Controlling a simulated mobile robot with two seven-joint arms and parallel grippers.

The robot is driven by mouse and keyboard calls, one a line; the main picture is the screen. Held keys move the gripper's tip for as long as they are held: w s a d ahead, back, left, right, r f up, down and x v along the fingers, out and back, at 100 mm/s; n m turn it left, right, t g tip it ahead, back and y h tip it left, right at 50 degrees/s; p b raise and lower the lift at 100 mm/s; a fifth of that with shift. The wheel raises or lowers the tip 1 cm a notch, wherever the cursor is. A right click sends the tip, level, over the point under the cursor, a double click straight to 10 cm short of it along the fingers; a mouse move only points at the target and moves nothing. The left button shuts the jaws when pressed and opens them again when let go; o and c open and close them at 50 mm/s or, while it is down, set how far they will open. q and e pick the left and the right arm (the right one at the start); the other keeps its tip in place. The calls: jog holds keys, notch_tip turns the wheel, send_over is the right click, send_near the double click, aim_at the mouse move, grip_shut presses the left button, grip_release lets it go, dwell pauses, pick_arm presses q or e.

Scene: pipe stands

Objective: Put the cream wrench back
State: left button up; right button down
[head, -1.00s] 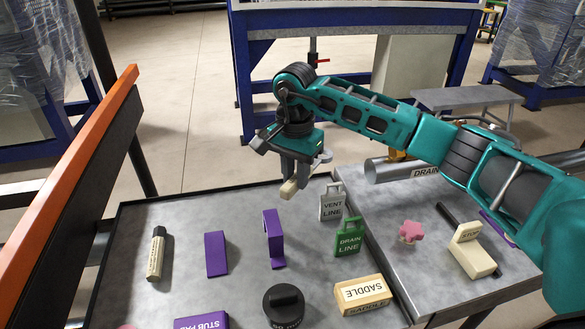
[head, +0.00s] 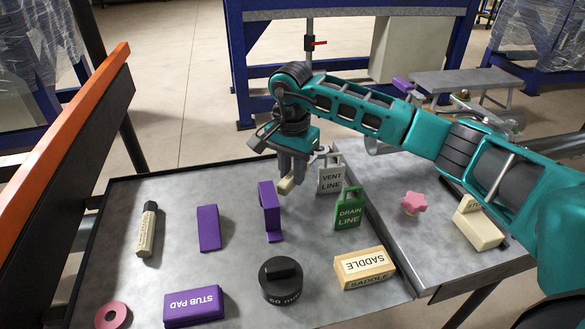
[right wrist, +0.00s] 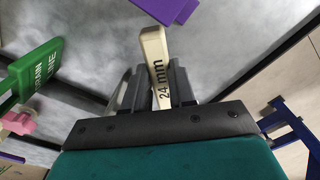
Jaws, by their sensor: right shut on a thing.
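The cream wrench (head: 286,187), a short pale bar, is held in my right gripper (head: 293,175) above the far part of the grey tray (head: 180,262). In the right wrist view the wrench (right wrist: 153,48) reads "24 mm" and points out from between the fingers (right wrist: 157,90). My right gripper is shut on it. In the head view it hangs just behind and right of the upright purple bracket (head: 268,208), left of the grey VENT LINE tag (head: 331,178). Whether the wrench touches anything below is unclear. My left gripper is not in view.
The tray also holds a cream marker-like tube (head: 147,230), a purple block (head: 209,228), a STUB PAD block (head: 193,306), a black 60 mm cap (head: 281,282), a SADDLE block (head: 364,268) and a green DRAIN LINE tag (head: 348,211).

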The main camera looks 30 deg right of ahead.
jog(key=shift+f+b, duration=1)
jog(key=shift+f, duration=0.3)
dwell(0.4)
jog(key=c, duration=1.3)
grip_release()
jog(key=o, duration=0.6)
jog(key=shift+c, duration=0.2)
jog(key=shift+r, duration=3.8)
